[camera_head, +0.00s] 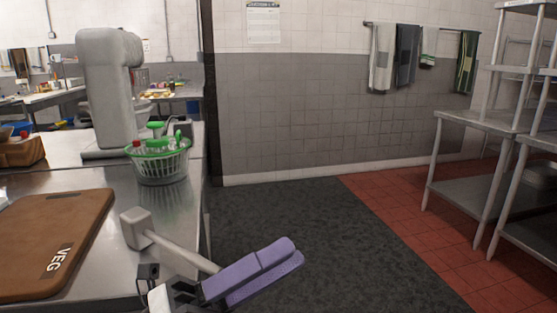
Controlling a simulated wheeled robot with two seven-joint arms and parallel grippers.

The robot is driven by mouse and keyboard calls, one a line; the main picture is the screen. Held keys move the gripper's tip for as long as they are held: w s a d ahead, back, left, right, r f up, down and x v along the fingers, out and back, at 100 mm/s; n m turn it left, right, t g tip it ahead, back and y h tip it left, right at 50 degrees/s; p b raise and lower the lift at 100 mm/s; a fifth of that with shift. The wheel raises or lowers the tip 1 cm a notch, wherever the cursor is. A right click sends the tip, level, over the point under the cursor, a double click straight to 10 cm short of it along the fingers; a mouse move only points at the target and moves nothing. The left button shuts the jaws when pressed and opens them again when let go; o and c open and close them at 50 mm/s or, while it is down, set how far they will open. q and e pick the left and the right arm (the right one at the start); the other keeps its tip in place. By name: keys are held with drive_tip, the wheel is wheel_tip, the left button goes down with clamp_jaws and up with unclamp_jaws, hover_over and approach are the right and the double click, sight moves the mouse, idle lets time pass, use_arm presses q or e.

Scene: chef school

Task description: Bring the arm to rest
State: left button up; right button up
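My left gripper (262,272), with two purple fingers, is at the bottom centre, in front of the metal counter's right end. Its fingers point right and slightly up and lie close together. A grey mallet-like tool (136,228) has a block head over the counter, near the cutting board. Its pale handle slants down to the right, and its end is hidden behind the purple fingers. I cannot tell whether the fingers grip the handle. My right gripper is not in view.
Dark floor mat (300,215) is clear. Metal shelving (480,122) stands right; towels (405,55) hang on the wall.

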use_arm(q)
drive_tip(key=w+a+f+n+t+y, duration=0.3)
drive_tip(key=f+n+t+y, duration=0.15)
drive_tip(key=n, duration=0.35)
drive_tip(key=w+a+f+n+t+y, duration=0.2)
drive_tip(key=f+n+t+y, duration=0.3)
drive_tip(key=n, duration=0.4)
drive_tip(key=s+a+f+n+y, duration=0.1)
drive_tip(key=a+f+n+y, duration=0.25)
drive_tip(key=f+n, duration=0.4)
drive_tip(key=s+a+f+n+y, duration=0.2)
drive_tip(key=a+f+n+y, duration=0.15)
drive_tip(key=f, duration=0.75)
drive_tip(key=s+a+f+n+g+y+p, duration=0.3)
drive_tip(key=s+f+n+g, duration=0.4)
drive_tip(key=s+f, duration=0.8)
drive_tip(key=shift+s+a+f+n+y, duration=0.2)
drive_tip(key=shift+s+n+y, duration=0.1)
drive_tip(key=shift+n+y, duration=0.1)
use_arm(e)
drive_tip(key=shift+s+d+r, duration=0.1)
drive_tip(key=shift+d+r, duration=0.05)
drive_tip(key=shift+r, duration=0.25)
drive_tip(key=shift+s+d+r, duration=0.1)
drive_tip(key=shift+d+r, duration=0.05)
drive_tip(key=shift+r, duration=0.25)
